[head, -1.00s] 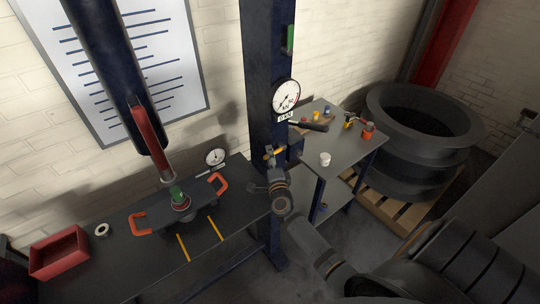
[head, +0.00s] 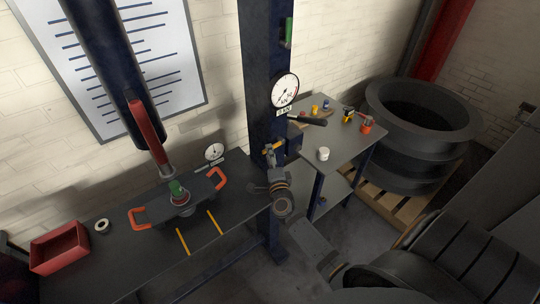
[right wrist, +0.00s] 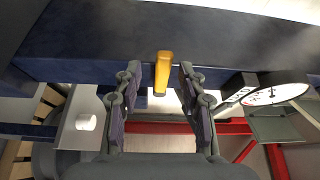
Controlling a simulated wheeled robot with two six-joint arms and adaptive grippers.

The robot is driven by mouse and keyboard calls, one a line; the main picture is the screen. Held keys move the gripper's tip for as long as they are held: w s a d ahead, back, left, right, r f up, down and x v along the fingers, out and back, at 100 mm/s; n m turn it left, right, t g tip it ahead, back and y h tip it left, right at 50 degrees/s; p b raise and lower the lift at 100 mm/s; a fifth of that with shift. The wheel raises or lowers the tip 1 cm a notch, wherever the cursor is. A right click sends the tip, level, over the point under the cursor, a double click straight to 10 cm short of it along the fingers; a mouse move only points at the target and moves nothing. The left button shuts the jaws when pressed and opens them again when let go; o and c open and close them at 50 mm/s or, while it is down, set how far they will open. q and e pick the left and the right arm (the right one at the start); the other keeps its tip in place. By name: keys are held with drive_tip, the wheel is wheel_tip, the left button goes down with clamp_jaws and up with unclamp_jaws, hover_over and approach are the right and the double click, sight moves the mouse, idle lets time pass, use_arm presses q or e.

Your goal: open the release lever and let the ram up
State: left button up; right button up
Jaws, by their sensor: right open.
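The release lever, a small yellow handle (head: 273,147), sticks out from the dark blue press column. In the right wrist view the yellow lever (right wrist: 163,72) lies between my right gripper's fingers, with a gap on both sides. My right gripper (head: 268,171) is open at the column; its fingers (right wrist: 161,78) hold nothing. My left gripper is out of view.
A red bin (head: 59,248) is at the bench's left.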

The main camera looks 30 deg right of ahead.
drive_tip(key=shift+v, duration=2.95)
drive_tip(key=shift+r, duration=0.1)
